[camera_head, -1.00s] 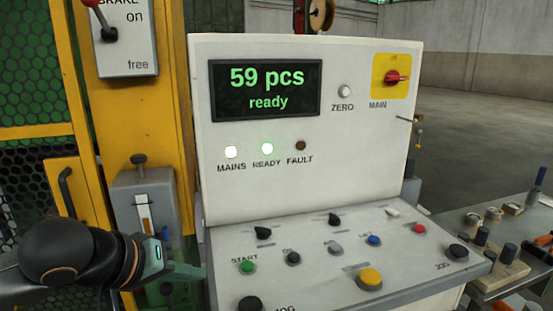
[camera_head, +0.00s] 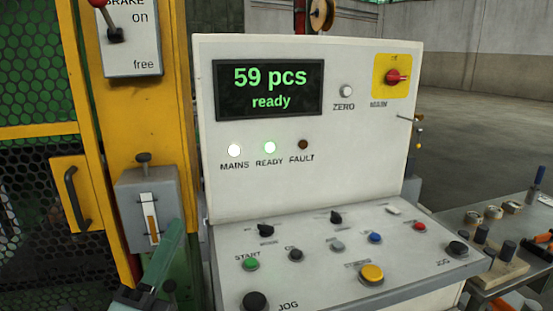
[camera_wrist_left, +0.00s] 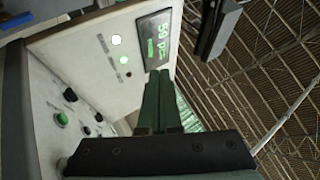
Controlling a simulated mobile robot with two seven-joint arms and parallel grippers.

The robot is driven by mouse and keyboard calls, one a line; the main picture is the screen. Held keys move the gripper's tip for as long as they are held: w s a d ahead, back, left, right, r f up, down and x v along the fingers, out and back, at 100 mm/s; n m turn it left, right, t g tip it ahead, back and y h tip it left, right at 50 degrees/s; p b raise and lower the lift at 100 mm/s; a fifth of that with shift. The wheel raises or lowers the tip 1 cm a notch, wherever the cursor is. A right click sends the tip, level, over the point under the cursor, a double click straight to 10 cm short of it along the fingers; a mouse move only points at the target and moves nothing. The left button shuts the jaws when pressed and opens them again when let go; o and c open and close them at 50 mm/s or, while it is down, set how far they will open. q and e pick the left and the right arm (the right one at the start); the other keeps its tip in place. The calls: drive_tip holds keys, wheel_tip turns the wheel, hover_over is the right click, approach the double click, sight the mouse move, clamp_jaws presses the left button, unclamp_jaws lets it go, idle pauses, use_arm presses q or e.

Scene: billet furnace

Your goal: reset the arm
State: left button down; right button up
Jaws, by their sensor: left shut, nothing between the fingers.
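My left gripper (camera_head: 165,262) is at the lower left in the head view, its green fingers pointing up in front of the small grey box with a level slot (camera_head: 148,205). The fingers are together and hold nothing. In the left wrist view the closed green fingers (camera_wrist_left: 158,100) point up toward the console's display. The control console (camera_head: 305,180) stands to the right of the gripper, and the gripper appears apart from its buttons. The display (camera_head: 269,89) reads "59 pcs ready". My right gripper is in neither view.
The sloping panel carries the green START button (camera_head: 250,264), a yellow button (camera_head: 371,274) and black JOG buttons. A yellow frame with a mesh guard (camera_head: 35,150) stands at the left. A side table with small parts (camera_head: 500,245) is at the right. Open floor lies behind it.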

use_arm(q)
drive_tip(key=s+a+f+n+g+y, duration=0.1)
drive_tip(key=a+f+n+g+y, duration=0.2)
drive_tip(key=f+n, duration=0.35)
drive_tip(key=s+a+f+n+g+y, duration=0.2)
drive_tip(key=f+n+g, duration=0.2)
drive_tip(key=f, duration=0.6)
drive_tip(key=s+a+f+n+g+y, duration=0.1)
drive_tip(key=a+f+n+g+y, duration=0.2)
drive_tip(key=f+n, duration=0.35)
drive_tip(key=s+d+f+n+g+h, duration=0.2)
drive_tip(key=s+f+n+g, duration=0.2)
drive_tip(key=s+f+g, duration=0.8)
drive_tip(key=d+f+t+h+p, duration=0.2)
drive_tip(key=d+f+t+p, duration=0.2)
drive_tip(key=t+p, duration=0.4)
drive_tip(key=shift+s+d+p, duration=0.15)
drive_tip(key=shift+s+p, duration=0.05)
drive_tip(key=shift+p, duration=0.6)
drive_tip(key=shift+f, duration=0.1)
